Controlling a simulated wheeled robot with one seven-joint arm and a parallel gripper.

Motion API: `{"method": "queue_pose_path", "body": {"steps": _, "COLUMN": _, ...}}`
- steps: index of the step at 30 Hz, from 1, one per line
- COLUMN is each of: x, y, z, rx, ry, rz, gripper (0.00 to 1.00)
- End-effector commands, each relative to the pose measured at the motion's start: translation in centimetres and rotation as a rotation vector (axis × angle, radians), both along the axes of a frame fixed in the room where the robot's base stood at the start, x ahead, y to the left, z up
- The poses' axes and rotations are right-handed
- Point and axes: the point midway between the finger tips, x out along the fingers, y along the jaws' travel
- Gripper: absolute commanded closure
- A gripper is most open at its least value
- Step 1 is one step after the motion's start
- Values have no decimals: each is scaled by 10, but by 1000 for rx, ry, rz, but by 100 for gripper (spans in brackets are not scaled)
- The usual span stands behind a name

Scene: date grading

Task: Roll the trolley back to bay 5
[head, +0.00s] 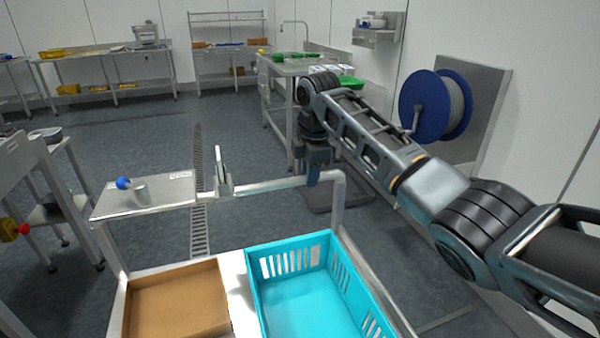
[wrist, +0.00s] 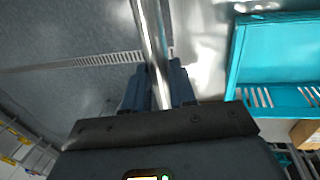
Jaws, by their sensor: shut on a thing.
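The trolley (head: 238,290) stands just in front of me, with a pale deck and a metal push handle (head: 270,186). It carries an open cardboard box (head: 222,295) at left and a turquoise slotted crate (head: 252,272) at right. A small shelf (head: 170,203) at its far left holds a metal cup (head: 141,192) and a blue ball-like thing (head: 123,183). My gripper (head: 313,178) is shut on the right part of the handle. In the wrist view the bar (wrist: 149,35) runs between my fingers (wrist: 160,88). No marking readable as bay 5 shows.
A drain grating (head: 198,165) crosses the open grey floor beyond the trolley. A steel table (head: 295,68) stands beyond my arm, and a blue hose reel (head: 430,103) hangs on the right wall. A bench with a red button (head: 23,229) stands close at left.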

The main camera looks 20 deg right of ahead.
Motion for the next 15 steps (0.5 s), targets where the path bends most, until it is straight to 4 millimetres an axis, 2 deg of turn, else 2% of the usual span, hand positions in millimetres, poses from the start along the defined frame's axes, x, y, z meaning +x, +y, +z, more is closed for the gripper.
{"method": "queue_pose_path", "body": {"steps": 1, "x": 0, "y": -17, "z": 1, "rx": -3, "ry": 3, "rz": -12, "gripper": 100}}
{"method": "queue_pose_path", "body": {"steps": 15, "x": -1, "y": -141, "z": -1, "rx": -4, "ry": 4, "rz": -12, "gripper": 100}}
